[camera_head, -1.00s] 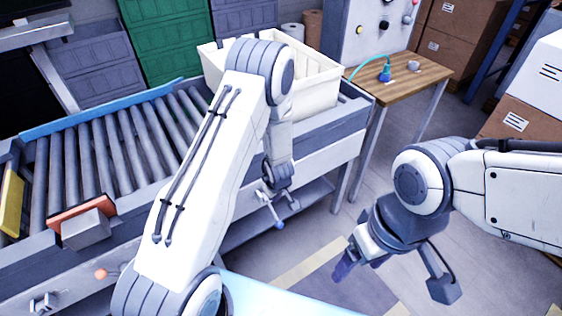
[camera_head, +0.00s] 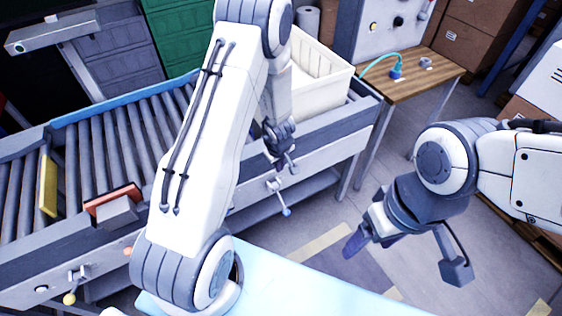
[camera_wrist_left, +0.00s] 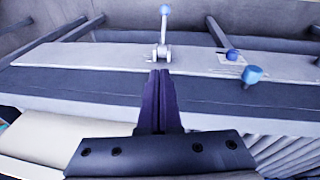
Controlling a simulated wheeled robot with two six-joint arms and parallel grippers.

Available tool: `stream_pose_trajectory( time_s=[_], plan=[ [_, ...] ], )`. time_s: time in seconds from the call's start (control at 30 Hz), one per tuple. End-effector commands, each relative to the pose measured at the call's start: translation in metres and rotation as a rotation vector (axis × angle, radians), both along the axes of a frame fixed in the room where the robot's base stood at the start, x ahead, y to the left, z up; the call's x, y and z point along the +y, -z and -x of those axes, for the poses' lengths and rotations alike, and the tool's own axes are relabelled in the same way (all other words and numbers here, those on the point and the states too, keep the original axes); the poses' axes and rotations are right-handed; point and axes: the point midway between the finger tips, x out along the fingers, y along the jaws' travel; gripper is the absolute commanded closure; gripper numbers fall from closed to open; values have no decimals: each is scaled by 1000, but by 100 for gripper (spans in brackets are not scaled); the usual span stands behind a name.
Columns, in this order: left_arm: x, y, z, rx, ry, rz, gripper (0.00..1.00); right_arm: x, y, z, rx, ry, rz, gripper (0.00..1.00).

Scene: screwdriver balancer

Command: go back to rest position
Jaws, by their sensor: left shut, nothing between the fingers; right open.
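My left gripper (camera_head: 289,166) hangs in front of the conveyor's side, near its right end. It is shut and empty, just above a small lever with a blue knob (camera_head: 286,211). In the left wrist view its dark fingers (camera_wrist_left: 160,84) are together, and the lever (camera_wrist_left: 164,28) stands just beyond their tips, seemingly apart from them. My right gripper (camera_head: 352,247) is open and empty over the floor to the right, clear of the conveyor.
The roller conveyor (camera_head: 110,150) fills the left. A white crate (camera_head: 325,85) sits on its right end, partly behind my left arm. A wooden table (camera_head: 440,68) with a teal-cabled plug (camera_head: 395,72) stands at the back right. Two blue knobs (camera_wrist_left: 252,75) also show in the wrist view.

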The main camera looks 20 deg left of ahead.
Motion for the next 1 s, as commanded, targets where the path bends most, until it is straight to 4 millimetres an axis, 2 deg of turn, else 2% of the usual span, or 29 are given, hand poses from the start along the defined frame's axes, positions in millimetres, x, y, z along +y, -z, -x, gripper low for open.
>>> stream_pose_trajectory(
  time_s=[0.67,0.77,0.83,0.93,1.0],
  plan=[
    [-7,-2,-1,-4,25,7,100,0,3,0,1,1,1,25],
    [-27,-19,-4,-17,93,30,100,0,3,0,1,1,1,25],
    [-54,-41,-4,-32,191,59,100,0,3,0,1,1,1,25],
    [-107,-85,10,-46,401,111,100,0,3,0,1,1,1,25],
    [-145,-117,33,-43,577,142,100,0,3,0,1,1,1,25]
  ],
)
